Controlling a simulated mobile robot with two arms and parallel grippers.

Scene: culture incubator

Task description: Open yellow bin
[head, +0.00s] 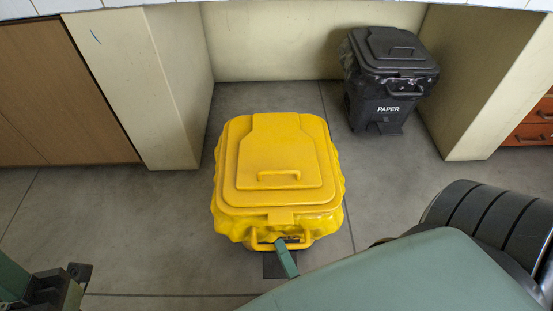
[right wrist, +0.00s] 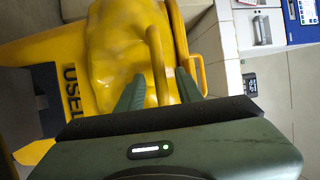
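The yellow bin (head: 290,153) stands on the floor in the middle of the head view, its lid down, with a handle on top. A yellow bar handle (head: 258,240) runs along its upper front. My right gripper (head: 287,259) is at the bin's front, partly hidden by my own arm. In the right wrist view, the fingers of the right gripper (right wrist: 160,92) are spread apart, with the bar handle (right wrist: 157,62) of the yellow bin (right wrist: 118,45) showing between or just beyond them; contact is unclear. My left gripper (head: 72,285) is at the lower left, away from the bin.
A black bin (head: 391,85) marked PAPER stands behind right, near the back wall. Cream counter supports (head: 150,90) flank the recess, with a wooden cabinet (head: 60,95) at left and orange drawers (head: 530,133) at right. Grey floor (head: 120,225) is clear left of the yellow bin.

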